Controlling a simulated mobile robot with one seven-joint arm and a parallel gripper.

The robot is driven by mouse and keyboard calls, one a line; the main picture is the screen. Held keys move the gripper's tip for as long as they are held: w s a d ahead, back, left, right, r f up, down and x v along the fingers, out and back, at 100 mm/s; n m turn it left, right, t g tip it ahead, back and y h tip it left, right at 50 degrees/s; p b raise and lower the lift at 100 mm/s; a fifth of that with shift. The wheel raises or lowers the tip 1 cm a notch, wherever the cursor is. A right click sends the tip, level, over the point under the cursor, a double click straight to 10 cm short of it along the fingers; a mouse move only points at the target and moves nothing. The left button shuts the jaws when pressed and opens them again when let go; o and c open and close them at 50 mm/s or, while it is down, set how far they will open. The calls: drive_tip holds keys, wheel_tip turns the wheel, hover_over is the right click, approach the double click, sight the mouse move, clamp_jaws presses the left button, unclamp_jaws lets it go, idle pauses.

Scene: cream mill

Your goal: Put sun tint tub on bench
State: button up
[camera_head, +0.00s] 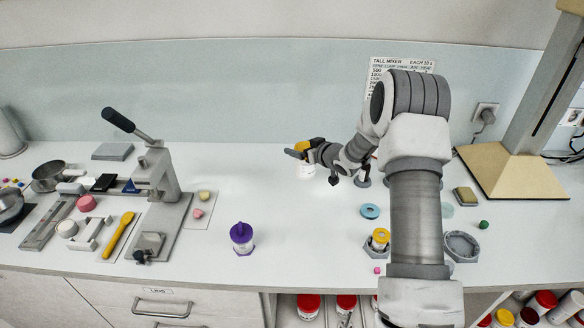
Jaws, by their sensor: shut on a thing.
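My gripper (303,153) is at the far middle of the bench, its jaws shut on a small white tub (306,171) with a yellow top (303,144). I take this to be the sun tint tub. It looks upright, low over the bench (265,185) or touching it; I cannot tell which. The fingers hide part of it. Another container with a yellow ring (380,237) stands in a grey holder at the front, left of my arm.
A purple-lidded tub (241,234) stands front centre. A lever press (160,185) is on the left. A blue ring (370,211) and an empty grey holder (461,246) are near my arm. A beige-based stand (510,175) is at right. The bench between press and gripper is clear.

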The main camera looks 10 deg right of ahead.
drive_tip(key=shift+s+a+f+p, duration=0.1)
drive_tip(key=shift+a+f, duration=0.35)
drive_tip(key=shift+f, duration=0.45)
drive_tip(key=shift+w+a+f+p, duration=0.1)
drive_tip(key=shift+a+f, duration=0.4)
drive_tip(key=shift+f, duration=0.45)
drive_tip(key=shift+s+a+f+p, duration=0.1)
drive_tip(key=shift+a+f, duration=0.35)
drive_tip(key=shift+f, duration=0.45)
drive_tip(key=shift+f, duration=0.1)
drive_tip(key=shift+f, duration=0.15)
drive_tip(key=o, duration=1.3)
